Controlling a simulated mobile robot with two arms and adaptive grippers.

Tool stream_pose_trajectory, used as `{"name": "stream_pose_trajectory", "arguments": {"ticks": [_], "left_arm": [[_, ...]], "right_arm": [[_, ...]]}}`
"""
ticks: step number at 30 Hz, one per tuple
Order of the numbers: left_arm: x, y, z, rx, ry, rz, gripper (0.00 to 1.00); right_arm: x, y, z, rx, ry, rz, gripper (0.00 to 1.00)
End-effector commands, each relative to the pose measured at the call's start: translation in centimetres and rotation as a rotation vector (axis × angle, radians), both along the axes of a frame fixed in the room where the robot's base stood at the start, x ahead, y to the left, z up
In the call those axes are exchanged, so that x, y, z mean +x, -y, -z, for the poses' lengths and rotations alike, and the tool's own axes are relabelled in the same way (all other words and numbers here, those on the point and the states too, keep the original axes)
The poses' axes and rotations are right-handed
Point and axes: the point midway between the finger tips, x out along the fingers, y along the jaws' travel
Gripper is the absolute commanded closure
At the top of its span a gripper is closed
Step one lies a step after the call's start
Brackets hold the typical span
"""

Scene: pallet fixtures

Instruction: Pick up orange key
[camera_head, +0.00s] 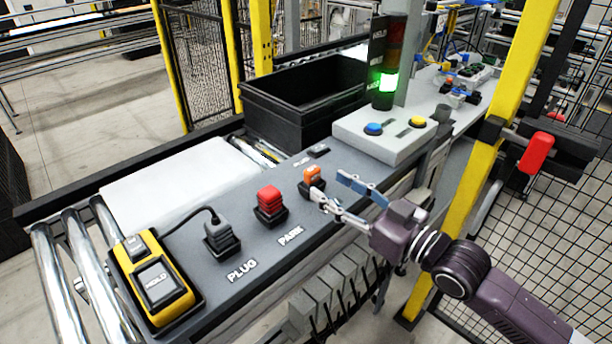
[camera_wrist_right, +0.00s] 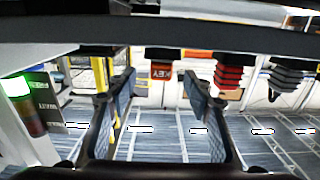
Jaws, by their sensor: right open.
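The orange key (camera_head: 312,175) sits upright in a dark holder on the grey console, right of the red block. My right gripper (camera_head: 331,187) is open just to the right of the orange key, its fingers pointing towards it. My left gripper is not in view.
A red block (camera_head: 269,198) and a grey plug (camera_head: 221,236) stand left of the key. A box with a blue and a yellow button (camera_head: 417,122) and a black bin (camera_head: 300,98) are behind. A yellow post (camera_head: 487,165) stands close to my right arm.

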Motion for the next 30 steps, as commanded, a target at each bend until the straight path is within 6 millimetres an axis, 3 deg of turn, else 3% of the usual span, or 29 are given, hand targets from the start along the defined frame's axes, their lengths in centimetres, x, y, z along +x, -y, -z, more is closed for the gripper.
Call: {"name": "stream_pose_trajectory", "arguments": {"ticks": [15,23,30], "left_arm": [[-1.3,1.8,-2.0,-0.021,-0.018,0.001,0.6],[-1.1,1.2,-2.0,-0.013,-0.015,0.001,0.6],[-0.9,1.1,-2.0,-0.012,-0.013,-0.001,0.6]], "right_arm": [[4.3,-4.7,-0.4,0.0,0.001,0.0,0.54],[4.5,-4.9,-0.2,-0.001,0.001,0.0,0.54],[4.5,-4.9,-0.3,-0.001,0.001,0.0,0.78]]}}
